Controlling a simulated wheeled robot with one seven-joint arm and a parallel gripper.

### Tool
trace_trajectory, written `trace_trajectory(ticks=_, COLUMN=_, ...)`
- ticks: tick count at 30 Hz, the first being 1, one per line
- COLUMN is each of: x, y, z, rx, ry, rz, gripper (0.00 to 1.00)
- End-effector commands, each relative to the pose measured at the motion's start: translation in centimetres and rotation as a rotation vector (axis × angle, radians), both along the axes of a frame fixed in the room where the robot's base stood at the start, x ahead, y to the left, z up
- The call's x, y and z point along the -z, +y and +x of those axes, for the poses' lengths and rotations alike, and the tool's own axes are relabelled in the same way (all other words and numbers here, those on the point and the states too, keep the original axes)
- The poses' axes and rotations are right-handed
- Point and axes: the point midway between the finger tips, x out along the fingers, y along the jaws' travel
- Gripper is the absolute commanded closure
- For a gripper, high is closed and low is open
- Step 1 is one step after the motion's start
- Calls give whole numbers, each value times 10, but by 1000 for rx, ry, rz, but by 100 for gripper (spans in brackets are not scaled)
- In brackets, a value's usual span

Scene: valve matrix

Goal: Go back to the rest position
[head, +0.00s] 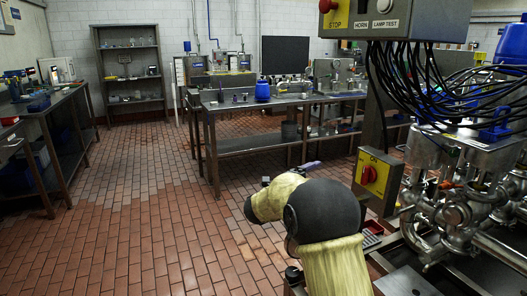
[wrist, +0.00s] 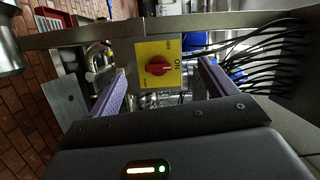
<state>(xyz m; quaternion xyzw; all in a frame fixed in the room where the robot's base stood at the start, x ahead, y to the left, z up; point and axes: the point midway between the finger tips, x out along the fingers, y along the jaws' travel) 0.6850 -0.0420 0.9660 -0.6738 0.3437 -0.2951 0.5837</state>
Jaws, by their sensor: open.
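A yellow switch plate with a red rotary knob (head: 369,175) is on the side of a grey box at the right in the head view, marked ON. In the wrist view the red knob (wrist: 159,69) appears turned sideways, beyond and between my two purple fingers. My gripper (wrist: 160,75) is open, its fingers wide apart with nothing between them. The knob looks clear of both fingers, though the exact gap is hard to tell. In the head view my yellow-sleeved arm with its black joint hides most of the gripper.
A valve assembly (head: 465,185) with black cables (head: 440,85) stands close on the right. A control box (head: 405,18) hangs above. A steel workbench (head: 240,112) with a blue container (head: 263,91) is ahead. The brick floor (head: 130,230) to the left is clear.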

Motion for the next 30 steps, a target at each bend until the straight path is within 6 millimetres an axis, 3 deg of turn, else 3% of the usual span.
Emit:
trace_trajectory(ticks=5, x=2, y=15, z=5, rx=-321, ry=218, rz=-115, gripper=16)
trace_trajectory(ticks=11, x=31, y=42, z=-22, rx=-667, ry=520, rz=-263, gripper=16)
trace_trajectory(ticks=14, x=54, y=54, z=-51, rx=-834, ry=687, rz=-338, gripper=16)
trace_trajectory(ticks=19, x=100, y=66, z=-122, rx=-1107, ry=993, rz=-458, gripper=16)
trace_trajectory(ticks=24, x=140, y=64, z=-207, rx=-1342, ry=1283, rz=-550, gripper=16)
trace_trajectory(ticks=30, x=165, y=54, z=-283, rx=-1520, ry=1520, rz=-606, gripper=16)
